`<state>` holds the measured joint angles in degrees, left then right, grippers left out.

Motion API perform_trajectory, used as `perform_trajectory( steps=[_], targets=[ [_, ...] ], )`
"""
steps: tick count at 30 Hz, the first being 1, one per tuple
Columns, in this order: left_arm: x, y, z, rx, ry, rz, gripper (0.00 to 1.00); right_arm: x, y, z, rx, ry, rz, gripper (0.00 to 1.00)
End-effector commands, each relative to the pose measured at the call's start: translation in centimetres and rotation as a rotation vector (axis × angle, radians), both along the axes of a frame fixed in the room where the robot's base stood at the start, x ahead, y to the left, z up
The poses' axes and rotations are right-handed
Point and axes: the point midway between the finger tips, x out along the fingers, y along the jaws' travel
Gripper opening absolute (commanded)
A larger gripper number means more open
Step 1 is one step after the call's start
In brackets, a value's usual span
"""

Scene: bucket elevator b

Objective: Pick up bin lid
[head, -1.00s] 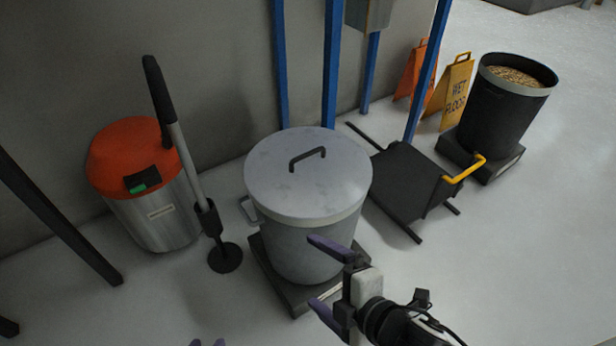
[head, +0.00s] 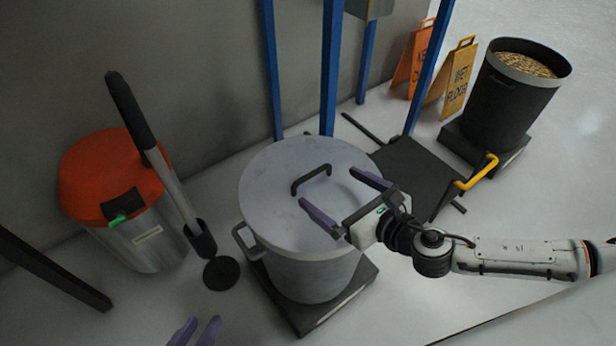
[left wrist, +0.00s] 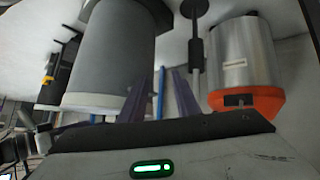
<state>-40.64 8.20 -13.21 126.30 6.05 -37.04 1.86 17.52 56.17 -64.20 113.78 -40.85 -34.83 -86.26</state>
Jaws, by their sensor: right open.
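The bin lid (head: 275,205) is a round grey disc with a dark arched handle (head: 311,177). It lies flat on the grey bin (head: 305,274). My right gripper (head: 328,187) is open above the right part of the lid, its two purple fingers pointing toward the handle from the right. Nothing is between its fingers. My left gripper (head: 196,332) shows only as purple fingertips at the bottom edge of the head view, spread apart and empty. Its fingers also show in the left wrist view (left wrist: 162,88), in front of the grey bin (left wrist: 112,50).
The bin stands on a dark wheeled base (head: 330,310). An orange-topped metal canister (head: 105,175) and a pole with a black grip (head: 130,110) stand left. A dark cart (head: 415,170), wet-floor signs (head: 457,82) and a grain-filled bin (head: 510,100) are right. Blue posts (head: 333,70) rise behind.

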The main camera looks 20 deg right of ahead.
Motion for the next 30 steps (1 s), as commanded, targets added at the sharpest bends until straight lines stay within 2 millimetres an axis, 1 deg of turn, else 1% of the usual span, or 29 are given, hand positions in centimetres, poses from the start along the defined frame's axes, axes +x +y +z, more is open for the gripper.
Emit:
perform_trajectory(
  steps=[1, 3, 10, 15, 18, 21, 27, 28, 30],
  targets=[
    [0.1, -0.1, -0.3, 0.0, 0.003, -0.005, 0.29, 0.9, 0.4, -0.4, 0.002, -0.002, 0.0, 1.0],
    [0.2, -0.3, -0.4, 0.001, 0.009, -0.011, 0.29, 1.7, 0.7, -0.7, 0.003, -0.002, -0.001, 1.0],
    [0.3, -0.5, -0.7, 0.001, 0.02, -0.022, 0.29, 3.3, 1.4, -1.2, 0.004, -0.001, 0.001, 1.0],
    [0.6, -1.0, -1.4, 0.004, 0.041, -0.045, 0.29, 5.6, 2.7, -1.6, 0.005, -0.003, 0.001, 1.0],
    [0.7, -1.2, -1.6, 0.006, 0.053, -0.056, 0.29, 6.7, 3.0, -2.2, 0.004, -0.001, 0.0, 1.0],
    [0.6, -1.3, -1.6, 0.007, 0.06, -0.063, 0.29, 7.2, 3.1, -2.3, 0.003, 0.001, -0.001, 1.0],
    [0.6, -1.3, -1.6, 0.007, 0.062, -0.064, 0.29, 7.2, 3.1, -2.2, 0.004, 0.002, 0.0, 1.0],
    [0.6, -1.3, -1.6, 0.007, 0.062, -0.064, 0.29, 7.2, 3.1, -2.2, 0.004, 0.002, 0.0, 0.98],
    [0.6, -1.3, -1.6, 0.007, 0.062, -0.064, 0.29, 7.2, 3.1, -2.3, 0.003, 0.002, -0.001, 0.86]
  ],
)
